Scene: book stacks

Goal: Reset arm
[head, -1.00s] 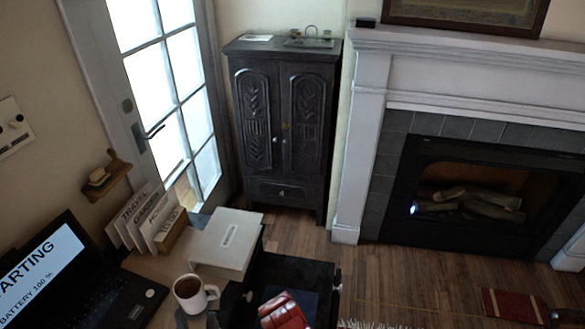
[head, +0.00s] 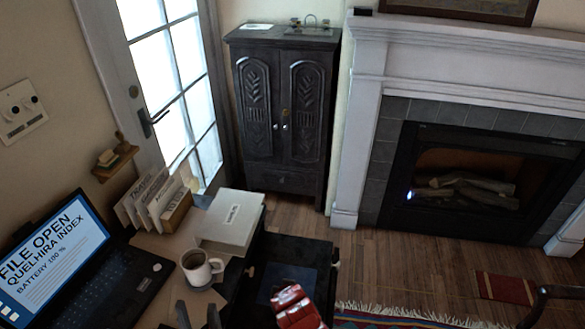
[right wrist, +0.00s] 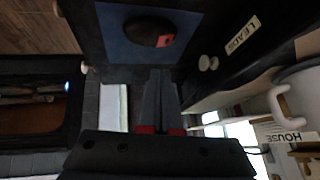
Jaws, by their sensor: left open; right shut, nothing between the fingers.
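My left gripper (head: 198,312) shows at the bottom edge of the head view, its two dark fingers apart and empty, just below the coffee mug (head: 199,268). My right gripper (right wrist: 160,80) is shut on nothing in the right wrist view. Its fingers point towards an open dark drawer (head: 298,249) with a blue bottom (right wrist: 115,40). A dark rounded object (right wrist: 148,30) with a red mark lies on the blue. A red and white thing (head: 297,310) shows in front of the drawer in the head view; I cannot tell what it is.
The desk holds a laptop (head: 70,265), a file rack (head: 160,205) and a pale box (head: 230,222). Behind are a dark cabinet (head: 283,110) and a fireplace (head: 480,185). Wood floor (head: 400,262) is clear between drawer and fireplace; a patterned rug (head: 385,318) lies in front.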

